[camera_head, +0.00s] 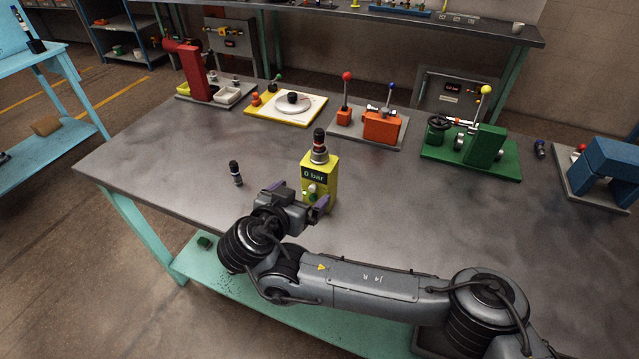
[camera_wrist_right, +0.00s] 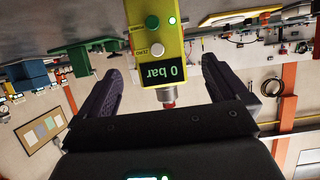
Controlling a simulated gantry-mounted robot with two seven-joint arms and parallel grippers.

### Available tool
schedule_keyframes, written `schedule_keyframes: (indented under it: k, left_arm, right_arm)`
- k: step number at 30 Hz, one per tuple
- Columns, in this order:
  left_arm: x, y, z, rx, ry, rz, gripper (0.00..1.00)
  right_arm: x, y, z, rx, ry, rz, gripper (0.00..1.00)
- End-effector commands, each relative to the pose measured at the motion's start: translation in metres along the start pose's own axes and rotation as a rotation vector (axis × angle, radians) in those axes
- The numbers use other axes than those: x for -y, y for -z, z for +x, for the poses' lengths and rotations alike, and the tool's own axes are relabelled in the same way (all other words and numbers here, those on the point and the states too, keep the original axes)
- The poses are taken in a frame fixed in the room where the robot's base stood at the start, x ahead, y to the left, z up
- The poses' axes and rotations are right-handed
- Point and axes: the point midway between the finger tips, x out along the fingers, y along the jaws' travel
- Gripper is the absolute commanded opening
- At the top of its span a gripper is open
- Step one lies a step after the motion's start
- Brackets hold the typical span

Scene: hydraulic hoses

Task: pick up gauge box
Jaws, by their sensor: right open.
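The gauge box (camera_head: 319,184) is a yellow-green block standing upright on the grey workbench, with a dark "0 bar" display and a metal fitting with a red and black top. In the right wrist view the gauge box (camera_wrist_right: 158,45) appears upside down, with its green button and display facing me. My right gripper (camera_head: 297,198) is open, low over the bench just in front and to the left of the box. In the wrist view its two fingers (camera_wrist_right: 161,75) lie either side of the box's outline with gaps; contact is not visible. My left gripper is not in view.
A small dark fitting (camera_head: 236,173) stands on the bench left of the box. Behind are a red press (camera_head: 190,72), a white disc fixture (camera_head: 294,103), an orange valve block (camera_head: 381,126) and a green unit (camera_head: 484,147). A blue stand (camera_head: 612,170) is at right.

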Motion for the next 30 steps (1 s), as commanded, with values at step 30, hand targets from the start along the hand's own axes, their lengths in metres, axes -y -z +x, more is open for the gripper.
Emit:
schedule_keyframes:
  k: [30]
  left_arm:
    - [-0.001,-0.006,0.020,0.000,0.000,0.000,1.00]
  right_arm:
    - [-0.002,0.002,0.071,0.002,0.001,-0.003,1.00]
